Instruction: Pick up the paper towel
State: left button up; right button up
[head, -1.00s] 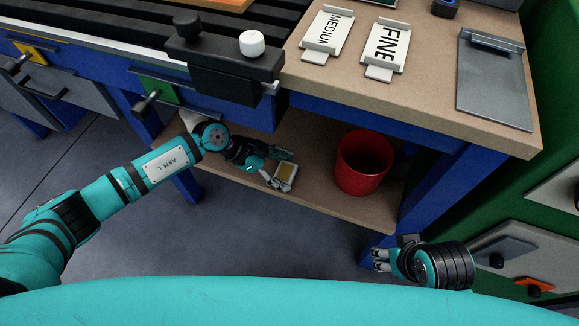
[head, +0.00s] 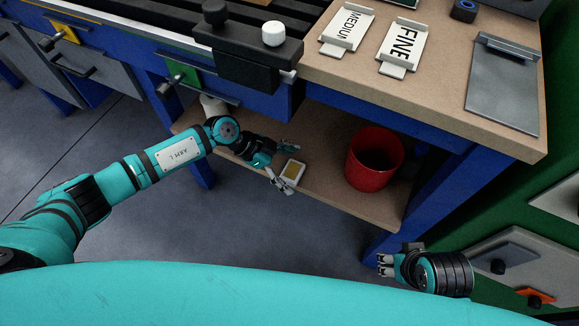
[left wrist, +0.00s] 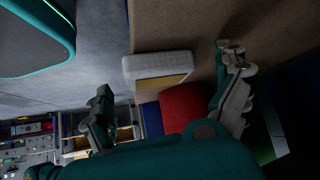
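A white rounded thing (head: 212,105), perhaps the paper towel, stands at the shelf's left end, mostly hidden behind my left arm. My right gripper (head: 384,266) is low at the right, away from the shelf; its finger opening is unclear.
A red bin (head: 374,172) stands on the lower shelf (head: 330,197), right of the block. The bench top (head: 395,92) above holds the MEDIUM holder (head: 347,27), the FINE holder (head: 403,45) and a grey plate (head: 503,85). A blue leg (head: 440,190) stands right of the bin.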

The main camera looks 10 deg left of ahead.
pick_arm(q)
jog(key=shift+r, duration=0.1)
jog(key=shift+v, duration=3.7)
